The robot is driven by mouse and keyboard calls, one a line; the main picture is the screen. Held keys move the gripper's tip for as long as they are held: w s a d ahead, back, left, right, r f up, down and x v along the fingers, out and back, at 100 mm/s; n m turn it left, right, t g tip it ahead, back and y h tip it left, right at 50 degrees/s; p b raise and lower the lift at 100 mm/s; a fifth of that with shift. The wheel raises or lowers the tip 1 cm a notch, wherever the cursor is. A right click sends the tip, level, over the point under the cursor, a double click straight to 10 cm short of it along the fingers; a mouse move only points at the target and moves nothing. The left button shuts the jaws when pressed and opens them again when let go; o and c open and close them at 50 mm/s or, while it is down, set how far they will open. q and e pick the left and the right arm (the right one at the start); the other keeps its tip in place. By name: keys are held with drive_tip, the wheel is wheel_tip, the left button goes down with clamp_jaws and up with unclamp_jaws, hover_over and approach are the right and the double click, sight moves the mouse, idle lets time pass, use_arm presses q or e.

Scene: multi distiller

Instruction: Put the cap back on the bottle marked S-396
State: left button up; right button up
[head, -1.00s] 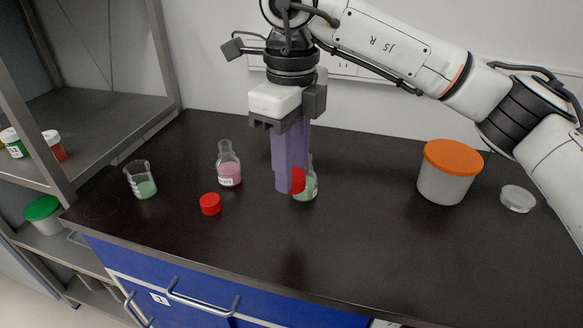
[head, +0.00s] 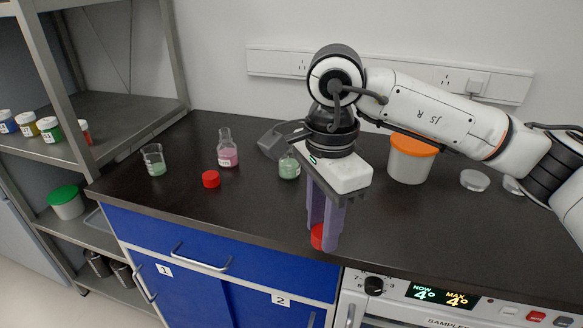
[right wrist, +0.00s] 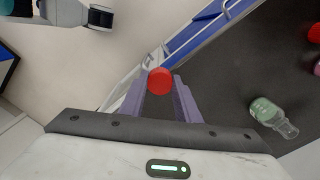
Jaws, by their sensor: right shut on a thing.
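My right gripper (head: 325,232) is shut on a red cap (head: 318,238) near the counter's front edge. The right wrist view shows this cap (right wrist: 160,81) between the fingertips. A conical flask with green liquid (head: 289,167) stands upright behind and left of the gripper, apart from it; it also shows in the right wrist view (right wrist: 268,112). A flask with pink liquid and a white label (head: 228,156) stands further left. A second red cap (head: 211,179) lies on the counter in front of the pink flask. The label writing is too small to read.
A beaker with green liquid (head: 154,160) stands at the counter's left end. A tub with an orange lid (head: 410,160) and a clear round dish (head: 474,180) stand right. A metal shelf (head: 110,122) borders the left. The black counter (head: 245,212) is clear front left.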

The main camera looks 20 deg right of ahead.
drive_tip(key=s+d+f+n, duration=0.4)
drive_tip(key=s+f+n, duration=0.2)
drive_tip(key=n, duration=1)
drive_tip(key=shift+s+f, duration=0.3)
drive_tip(key=shift+f, duration=0.25)
